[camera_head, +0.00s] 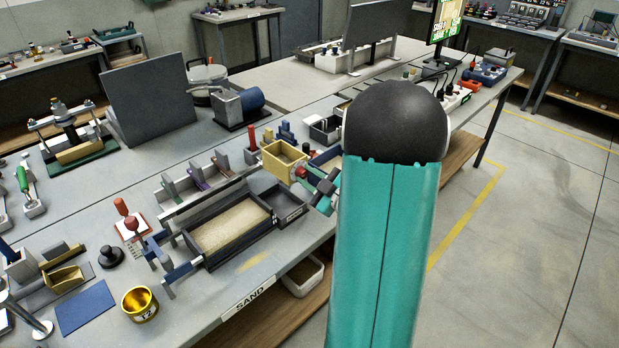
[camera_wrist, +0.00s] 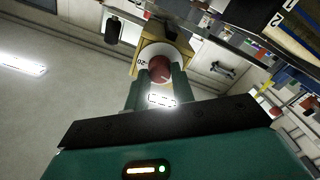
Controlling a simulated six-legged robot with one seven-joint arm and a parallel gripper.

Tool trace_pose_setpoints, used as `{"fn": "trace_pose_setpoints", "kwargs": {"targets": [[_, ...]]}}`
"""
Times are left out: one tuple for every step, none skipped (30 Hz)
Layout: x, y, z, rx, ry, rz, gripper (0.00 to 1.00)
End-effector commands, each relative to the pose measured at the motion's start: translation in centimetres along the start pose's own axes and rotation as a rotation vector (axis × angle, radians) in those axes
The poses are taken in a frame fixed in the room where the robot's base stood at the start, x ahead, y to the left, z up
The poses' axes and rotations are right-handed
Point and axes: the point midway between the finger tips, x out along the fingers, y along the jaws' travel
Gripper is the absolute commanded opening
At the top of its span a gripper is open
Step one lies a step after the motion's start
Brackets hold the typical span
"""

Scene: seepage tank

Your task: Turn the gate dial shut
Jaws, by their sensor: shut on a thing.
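The gate dial is a red round knob (camera_wrist: 160,68) on a white plate marked 20, fixed to a yellow box (camera_wrist: 150,52). In the head view the red knob (camera_head: 300,172) shows small on the side of the yellow box (camera_head: 281,163). My gripper (camera_wrist: 160,80) has its two fingers on either side of the knob and is shut on it. In the head view my gripper (camera_head: 312,180) is partly hidden by my teal arm. The seepage tank (camera_head: 192,247), a dark tray with sand in it, stands to the left and below.
A dark bin (camera_head: 287,204) stands beside the tank. A gold cup (camera_head: 140,304), a black knob (camera_head: 110,256) and a blue mat (camera_head: 85,307) lie at the front left. A grey panel (camera_head: 148,98) stands farther back. The floor right of the bench is clear.

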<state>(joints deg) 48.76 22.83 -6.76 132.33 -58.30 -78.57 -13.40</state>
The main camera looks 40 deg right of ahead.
Motion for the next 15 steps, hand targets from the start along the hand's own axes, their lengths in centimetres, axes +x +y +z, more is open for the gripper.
{"fn": "trace_pose_setpoints", "kwargs": {"targets": [[0.00, 0.04, 0.00, -0.001, 0.000, 0.001, 0.26], [0.00, 0.04, 0.00, -0.001, 0.000, 0.001, 0.32], [0.00, 0.04, 0.00, -0.001, 0.000, 0.001, 0.40], [0.00, 0.03, 0.00, -0.001, 0.000, 0.001, 0.46], [0.00, 0.03, 0.00, 0.000, 0.000, 0.000, 0.46], [0.00, 0.03, 0.00, 0.000, 0.000, 0.000, 0.46], [0.00, 0.02, -0.01, 0.000, 0.000, 0.000, 0.46], [0.00, 0.02, -0.01, 0.000, 0.000, 0.000, 0.46], [0.00, 0.02, -0.01, 0.000, 0.000, 0.000, 0.46], [0.00, 0.02, -0.01, 0.000, 0.000, 0.000, 0.46], [0.00, 0.02, -0.01, 0.000, 0.000, 0.000, 0.46], [-0.03, 0.02, -0.01, 0.000, 0.000, 0.000, 0.46], [-0.09, 0.02, 0.00, 0.000, 0.000, 0.000, 0.46], [-0.20, 0.03, 0.00, 0.000, 0.000, 0.001, 0.46], [-0.43, 0.04, 0.01, 0.000, 0.000, 0.001, 0.46]]}}
